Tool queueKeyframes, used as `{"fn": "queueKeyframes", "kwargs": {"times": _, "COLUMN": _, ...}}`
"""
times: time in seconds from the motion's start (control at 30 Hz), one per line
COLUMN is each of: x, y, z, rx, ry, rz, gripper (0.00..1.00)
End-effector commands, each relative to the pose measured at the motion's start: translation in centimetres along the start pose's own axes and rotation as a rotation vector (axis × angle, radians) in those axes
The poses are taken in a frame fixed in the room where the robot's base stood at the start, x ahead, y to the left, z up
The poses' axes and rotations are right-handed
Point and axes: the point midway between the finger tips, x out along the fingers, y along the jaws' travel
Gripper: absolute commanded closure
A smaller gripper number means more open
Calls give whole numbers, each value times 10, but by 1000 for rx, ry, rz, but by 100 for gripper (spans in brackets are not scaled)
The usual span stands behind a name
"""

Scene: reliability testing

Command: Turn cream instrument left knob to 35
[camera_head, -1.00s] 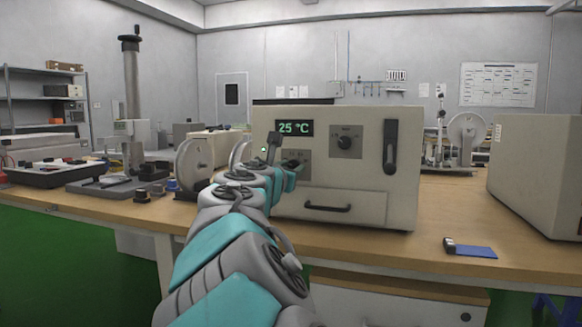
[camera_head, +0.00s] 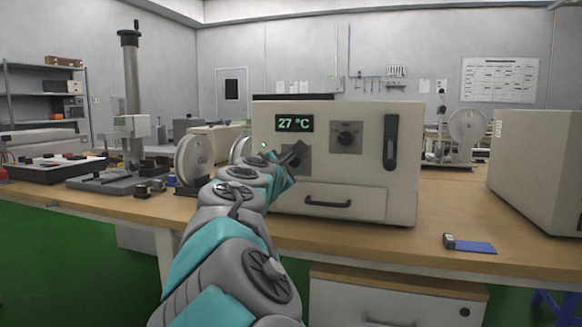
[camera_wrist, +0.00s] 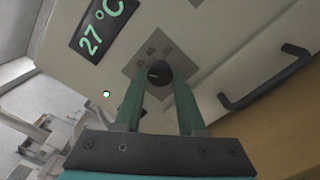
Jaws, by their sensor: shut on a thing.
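The cream instrument (camera_head: 352,180) stands on the wooden bench, its front facing me. Its green display (camera_head: 294,123) reads 27 °C; it also shows tilted in the wrist view (camera_wrist: 101,28). The left knob (camera_wrist: 158,73) is dark and round on a grey plate, and sits between my fingertips in the wrist view. My gripper (camera_wrist: 160,85) is shut on this knob. In the head view my gripper (camera_head: 293,156) and arm hide the left knob.
A dark vertical handle (camera_head: 390,142) is on the instrument's right side, and a drawer handle (camera_head: 328,203) below. Another cream box (camera_head: 535,170) stands at the right. A blue item (camera_head: 474,248) lies on the bench's front. A round-wheeled device (camera_head: 194,158) stands left of the instrument.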

Motion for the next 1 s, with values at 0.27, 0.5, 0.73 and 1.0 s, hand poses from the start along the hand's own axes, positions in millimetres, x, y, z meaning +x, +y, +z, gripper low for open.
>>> {"fn": "queueKeyframes", "kwargs": {"times": 0.27, "x": 0, "y": -1, "z": 0, "rx": 61, "ry": 0, "rz": -2, "gripper": 100}}
{"fn": "queueKeyframes", "kwargs": {"times": 0.5, "x": 0, "y": -1, "z": 0, "rx": 65, "ry": 0, "rz": -2, "gripper": 100}}
{"fn": "queueKeyframes", "kwargs": {"times": 0.73, "x": 0, "y": -1, "z": 0, "rx": 65, "ry": 0, "rz": -2, "gripper": 53}}
{"fn": "queueKeyframes", "kwargs": {"times": 1.0, "x": 0, "y": 0, "z": 0, "rx": 64, "ry": 0, "rz": -1, "gripper": 31}}
